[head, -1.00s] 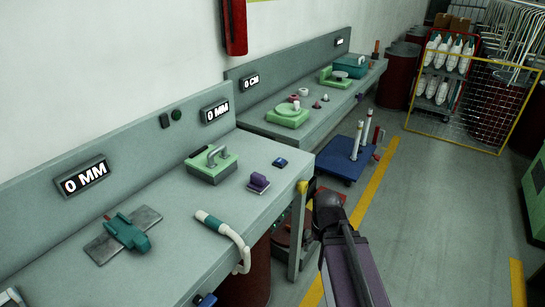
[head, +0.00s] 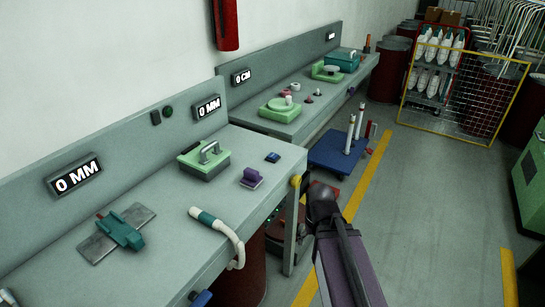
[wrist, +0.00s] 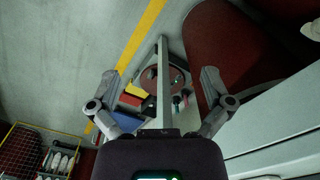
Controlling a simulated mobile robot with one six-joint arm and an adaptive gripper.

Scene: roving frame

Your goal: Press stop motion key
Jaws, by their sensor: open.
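No key in view carries a label that I can read as stop motion. Two small dark buttons, a black one (head: 155,117) and a green one (head: 168,111), sit on the near bench's back panel. A small blue key-like block (head: 272,157) lies on the near bench top by its far right corner. My gripper (wrist: 163,105) is open and empty in the wrist view, its fingers spread above the floor beside the bench. In the head view my arm hangs right of the bench; its fingers cannot be made out there.
The near bench (head: 160,260) holds a green handled block (head: 203,160), a purple block (head: 251,178), a teal clamp (head: 120,232) and a white curved handle (head: 222,232). A blue trolley (head: 337,155) and yellow rack (head: 460,110) stand beyond.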

